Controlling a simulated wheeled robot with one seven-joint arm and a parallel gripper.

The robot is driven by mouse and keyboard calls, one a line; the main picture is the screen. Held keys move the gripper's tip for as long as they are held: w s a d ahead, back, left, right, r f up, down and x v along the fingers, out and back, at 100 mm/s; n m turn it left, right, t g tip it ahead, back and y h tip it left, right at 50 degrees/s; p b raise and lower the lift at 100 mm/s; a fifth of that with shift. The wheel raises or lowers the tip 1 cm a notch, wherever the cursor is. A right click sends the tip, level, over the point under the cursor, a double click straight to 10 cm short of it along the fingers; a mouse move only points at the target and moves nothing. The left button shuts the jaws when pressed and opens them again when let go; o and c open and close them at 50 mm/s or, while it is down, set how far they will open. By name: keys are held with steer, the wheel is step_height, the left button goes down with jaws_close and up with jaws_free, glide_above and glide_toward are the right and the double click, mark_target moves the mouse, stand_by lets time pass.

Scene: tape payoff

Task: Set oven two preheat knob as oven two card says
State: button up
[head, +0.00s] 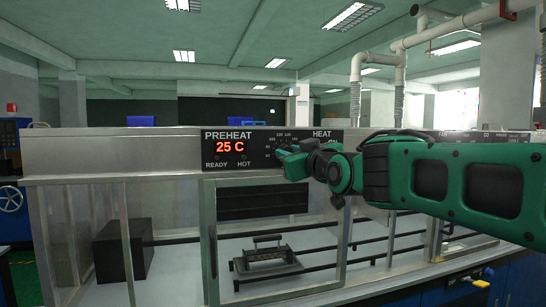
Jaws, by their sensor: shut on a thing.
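A black control panel (226,158) on the oven front reads PREHEAT, with a red display (230,147) showing 25 C. READY and HOT are printed below it. A dial scale (275,138) with small numbers sits right of the display. My gripper (284,152) reaches in from the right and is shut at this dial, on the preheat knob. The gripper hides the knob, so its pointer cannot be read. Part of the HEAT label (321,133) shows above my wrist. No oven card or oven number is legible in this view.
Below the panel is a glazed enclosure with a metal-framed door (209,250). Inside are a dark handled fixture (266,256) and a black box (124,250). More panel lettering runs right, partly behind my arm. A handwheel (10,199) stands far left.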

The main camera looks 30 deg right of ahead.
steer(key=m, duration=0.5)
steer(key=shift+m+h, duration=0.4)
stand_by(0.3)
steer(key=o, duration=1)
steer(key=shift+o, duration=0.2)
steer(key=shift+s, duration=0.1)
steer(key=v, duration=1)
steer(key=shift+s+f, duration=0.2)
